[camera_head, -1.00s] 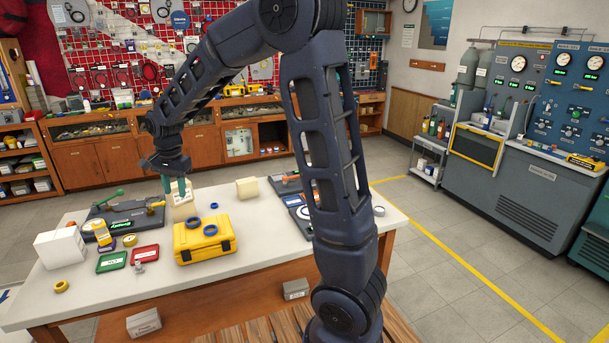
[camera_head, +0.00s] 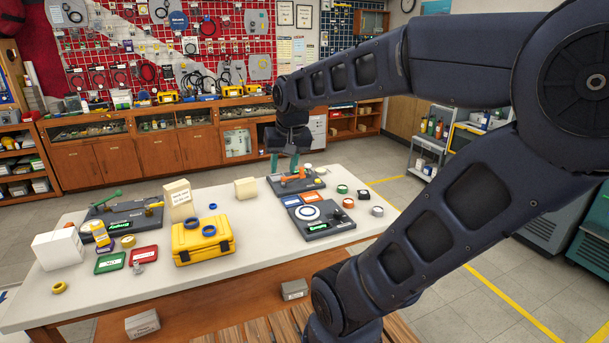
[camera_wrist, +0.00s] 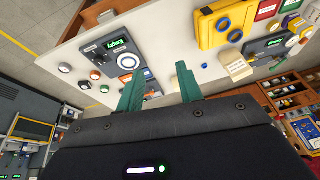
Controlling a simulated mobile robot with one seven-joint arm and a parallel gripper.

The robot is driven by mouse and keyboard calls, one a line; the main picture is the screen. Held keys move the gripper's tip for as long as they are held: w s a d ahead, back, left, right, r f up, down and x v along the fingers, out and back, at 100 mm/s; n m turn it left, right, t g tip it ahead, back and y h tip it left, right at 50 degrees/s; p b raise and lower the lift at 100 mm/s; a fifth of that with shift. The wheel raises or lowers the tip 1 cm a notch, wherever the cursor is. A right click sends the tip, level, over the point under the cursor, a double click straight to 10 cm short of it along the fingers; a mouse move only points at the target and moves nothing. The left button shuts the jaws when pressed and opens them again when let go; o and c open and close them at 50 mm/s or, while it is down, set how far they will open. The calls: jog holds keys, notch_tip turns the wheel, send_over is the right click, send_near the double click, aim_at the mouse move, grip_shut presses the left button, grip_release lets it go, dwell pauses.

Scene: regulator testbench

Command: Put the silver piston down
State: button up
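My gripper (camera_head: 284,166) is over the back right of the table in the head view, above a dark board with an orange part (camera_head: 292,177). In the wrist view its two green fingers (camera_wrist: 160,78) stand well apart, and I see nothing between them. A small silver piece (camera_head: 137,267), which looks like the silver piston, stands on the table at the front left, beside the red tray (camera_head: 144,254). My gripper is far from it. Its exact shape is too small to tell.
A yellow case (camera_head: 203,248) with blue rings stands mid-table. A dark panel with a white ring (camera_head: 308,213) and several small round parts lie to the right. A green tray (camera_head: 110,263), white box (camera_head: 59,249) and green-handled board (camera_head: 121,220) are on the left. The front middle is clear.

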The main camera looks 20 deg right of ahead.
jog(key=s+d+f+n, duration=0.1)
jog(key=s+d, duration=0.2)
jog(key=s, duration=0.2)
jog(key=shift+s+d+t+h, duration=0.25)
jog(key=shift+s+t+h, duration=0.05)
jog(key=shift+s, duration=0.1)
jog(key=shift+f, duration=0.1)
dwell(0.8)
